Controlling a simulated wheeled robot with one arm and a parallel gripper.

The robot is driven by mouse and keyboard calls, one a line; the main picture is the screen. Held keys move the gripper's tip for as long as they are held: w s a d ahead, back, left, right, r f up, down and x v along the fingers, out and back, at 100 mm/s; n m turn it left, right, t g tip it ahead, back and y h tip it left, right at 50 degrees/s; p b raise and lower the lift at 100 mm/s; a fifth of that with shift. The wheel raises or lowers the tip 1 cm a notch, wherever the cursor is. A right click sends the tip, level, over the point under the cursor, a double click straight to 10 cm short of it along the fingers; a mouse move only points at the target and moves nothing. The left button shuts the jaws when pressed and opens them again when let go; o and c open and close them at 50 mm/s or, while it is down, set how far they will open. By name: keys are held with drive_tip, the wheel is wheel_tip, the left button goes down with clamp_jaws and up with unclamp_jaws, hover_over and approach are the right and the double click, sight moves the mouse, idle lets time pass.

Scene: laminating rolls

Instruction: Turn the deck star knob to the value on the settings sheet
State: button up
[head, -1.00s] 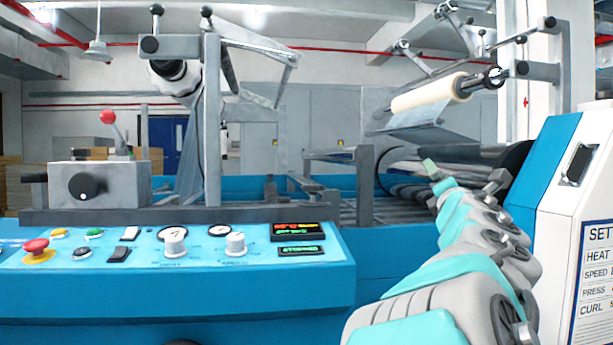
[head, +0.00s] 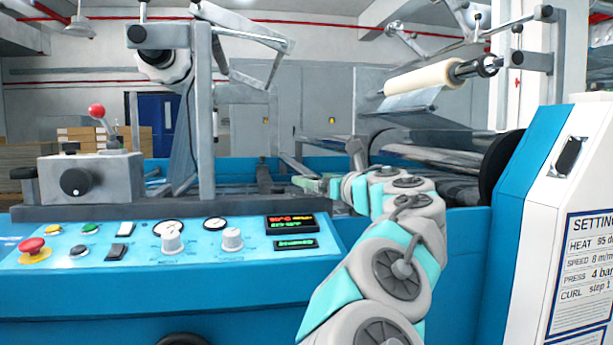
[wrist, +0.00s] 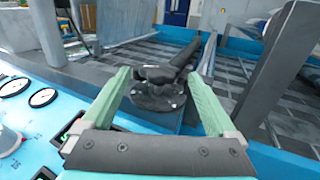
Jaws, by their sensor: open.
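A dark knob (wrist: 158,92) with a round base and an arm-like upper part shows in the wrist view, on a grey block at the deck. It appears to be the star knob; its setting is not readable. My gripper (wrist: 160,78) is open, with one pale green finger on each side of the knob in the picture. I cannot tell whether they touch it. In the head view my gripper (head: 307,184) reaches left over the deck, and I cannot make out the knob there. The settings sheet (head: 585,275), cut off at right, reads heat 95, speed 8, press 4 bar, curl step 1.
A blue control panel (head: 120,285) with a red button (head: 32,244), dials and a lit display (head: 291,223) stands at front left. A grey post (wrist: 278,65) rises close to the right finger. A cream roll (head: 422,77) hangs above the deck.

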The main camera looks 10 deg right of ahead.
sight(306, 177)
drive_tip(key=x, duration=0.4)
drive_tip(key=shift+w+p, duration=0.1)
drive_tip(key=shift+p, duration=0.25)
drive_tip(key=c, duration=1.4)
drive_tip(key=shift+o, duration=0.2)
drive_tip(key=shift+h, duration=0.4)
